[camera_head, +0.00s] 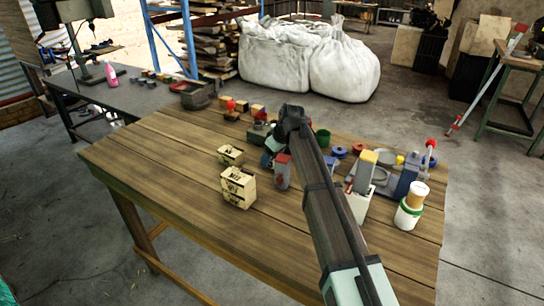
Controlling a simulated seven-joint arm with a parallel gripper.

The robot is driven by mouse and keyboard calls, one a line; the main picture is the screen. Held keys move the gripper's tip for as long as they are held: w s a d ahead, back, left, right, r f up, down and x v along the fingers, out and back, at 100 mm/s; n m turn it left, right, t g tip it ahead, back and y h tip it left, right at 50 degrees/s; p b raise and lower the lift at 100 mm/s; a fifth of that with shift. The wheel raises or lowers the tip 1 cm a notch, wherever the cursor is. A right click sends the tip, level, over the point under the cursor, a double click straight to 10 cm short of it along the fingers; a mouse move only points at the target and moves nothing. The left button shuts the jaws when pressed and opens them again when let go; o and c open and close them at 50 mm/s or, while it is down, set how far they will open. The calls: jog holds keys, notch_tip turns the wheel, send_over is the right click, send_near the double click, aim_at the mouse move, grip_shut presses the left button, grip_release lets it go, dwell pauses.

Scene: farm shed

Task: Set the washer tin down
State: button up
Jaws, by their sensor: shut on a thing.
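My gripper (268,156) is at the far middle of the wooden table (170,178), low over the top, and points down. My wrist and forearm block most of the view of it. It is shut on a small dark thing, taken to be the washer tin, which is mostly hidden. I cannot tell whether that tin touches the table. A grey container with a red top (282,172) stands just in front of my gripper. Two cream boxes with dark lettering, one farther (230,155) and one nearer (238,187), stand to the left.
A green cup (323,138), a blue round tin (340,152), a grey tool (400,182) with a red knob and a white jar with a green band (411,208) crowd the right. The table's left and front are clear.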

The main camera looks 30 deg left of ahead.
jog(key=o, duration=1.1)
jog(key=shift+o, duration=0.2)
jog(key=v, duration=1.2)
jog(key=shift+r, duration=0.1)
